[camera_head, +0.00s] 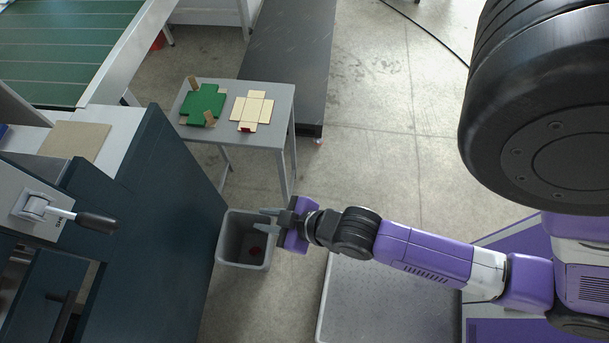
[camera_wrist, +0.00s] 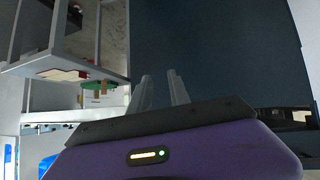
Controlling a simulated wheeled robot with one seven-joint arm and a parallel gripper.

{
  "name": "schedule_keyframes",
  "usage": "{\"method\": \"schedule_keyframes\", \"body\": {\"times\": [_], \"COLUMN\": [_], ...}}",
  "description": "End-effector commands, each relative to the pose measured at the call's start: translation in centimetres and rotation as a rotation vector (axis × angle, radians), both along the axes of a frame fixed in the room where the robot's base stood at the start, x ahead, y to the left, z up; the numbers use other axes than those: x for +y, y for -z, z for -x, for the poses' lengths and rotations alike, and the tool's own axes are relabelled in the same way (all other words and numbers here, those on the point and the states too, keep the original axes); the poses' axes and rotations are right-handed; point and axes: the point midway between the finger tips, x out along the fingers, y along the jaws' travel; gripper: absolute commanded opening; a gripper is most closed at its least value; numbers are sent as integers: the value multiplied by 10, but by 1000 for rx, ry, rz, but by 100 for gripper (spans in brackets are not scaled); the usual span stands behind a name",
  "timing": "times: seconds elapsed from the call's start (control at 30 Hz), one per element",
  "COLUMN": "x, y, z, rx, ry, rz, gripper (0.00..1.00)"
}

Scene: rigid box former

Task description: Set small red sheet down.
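My gripper (camera_head: 266,220) is open and empty above the right rim of a grey bin (camera_head: 231,264). Its two fingers also stand apart with nothing between them in the wrist view (camera_wrist: 162,90). A small dark red piece (camera_head: 255,251) lies inside the bin, below the fingers; I cannot tell whether it is a sheet. Another small red piece (camera_head: 245,130) lies at the near end of the cream box blank (camera_head: 252,108) on the small grey table (camera_head: 222,134).
A green cross-shaped sheet with tan flaps (camera_head: 203,104) lies on the table's left half. A dark blue cabinet (camera_head: 170,215) with a lever (camera_head: 95,221) stands left of the bin. Open floor (camera_head: 375,120) lies to the right.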

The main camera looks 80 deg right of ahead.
Motion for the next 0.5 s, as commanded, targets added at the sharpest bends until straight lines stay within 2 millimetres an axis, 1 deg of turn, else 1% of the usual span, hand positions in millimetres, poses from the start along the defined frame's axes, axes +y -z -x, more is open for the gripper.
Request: {"method": "schedule_keyframes", "body": {"times": [0.03,0.07,0.1,0.17,0.2,0.3,0.4,0.5], "x": [8,11,14,19,22,27,30,32], "y": [-16,-27,-43,-67,-84,-123,-154,-173], "z": [19,26,37,51,60,77,88,94], "rx": [-36,-64,-100,-156,-191,-269,-329,-366], "ry": [-11,-15,-22,-33,-42,-62,-81,-94], "rz": [-6,-11,-18,-29,-37,-57,-76,-88], "gripper": [23,23,23,23,23,23,23,23]}}
